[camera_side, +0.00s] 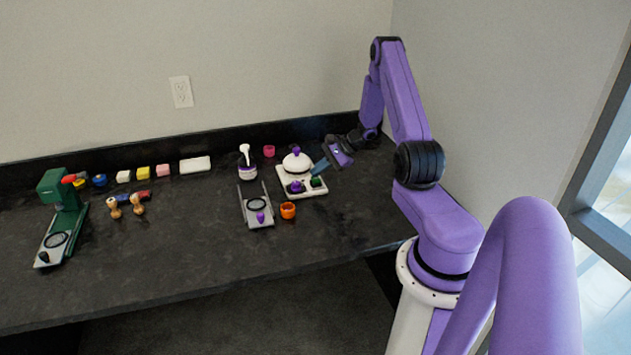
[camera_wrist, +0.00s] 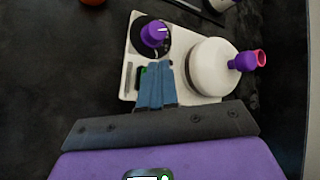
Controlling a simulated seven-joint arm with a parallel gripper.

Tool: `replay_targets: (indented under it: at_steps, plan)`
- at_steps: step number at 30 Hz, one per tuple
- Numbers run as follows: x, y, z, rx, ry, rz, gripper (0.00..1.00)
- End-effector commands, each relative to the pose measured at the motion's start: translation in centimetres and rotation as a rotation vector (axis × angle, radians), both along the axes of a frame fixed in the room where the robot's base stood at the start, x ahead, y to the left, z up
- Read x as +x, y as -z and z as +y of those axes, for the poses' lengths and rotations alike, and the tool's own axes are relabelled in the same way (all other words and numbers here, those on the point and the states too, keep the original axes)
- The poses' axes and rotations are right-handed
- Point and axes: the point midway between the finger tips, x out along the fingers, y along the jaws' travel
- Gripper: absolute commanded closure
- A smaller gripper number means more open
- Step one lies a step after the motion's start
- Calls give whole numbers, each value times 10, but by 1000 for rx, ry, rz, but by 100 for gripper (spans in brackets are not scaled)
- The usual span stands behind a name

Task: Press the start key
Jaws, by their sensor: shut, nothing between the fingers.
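The white machine (camera_side: 306,193) stands at the back right of the dark bench. In the wrist view the machine (camera_wrist: 181,40) lies ahead, with the dial (camera_wrist: 154,34) beyond my fingertips and the dome to the right. My gripper (camera_side: 318,171) is shut and empty, tilted down just above the key. I cannot tell whether it touches.
A grey stand with a ring (camera_side: 257,205) and an orange cup (camera_side: 288,210) sit left of and in front of the machine. A pink cup (camera_side: 269,151) and a white-and-purple pot (camera_side: 247,172) are behind. A green press (camera_side: 66,205) stands far left. The front bench is clear.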

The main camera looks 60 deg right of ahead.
Motion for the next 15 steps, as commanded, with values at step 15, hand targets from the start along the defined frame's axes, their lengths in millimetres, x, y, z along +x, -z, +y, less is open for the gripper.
replay_targets:
  at_steps: [15]
  plan:
    - [0,6,0,0,0,0,100]
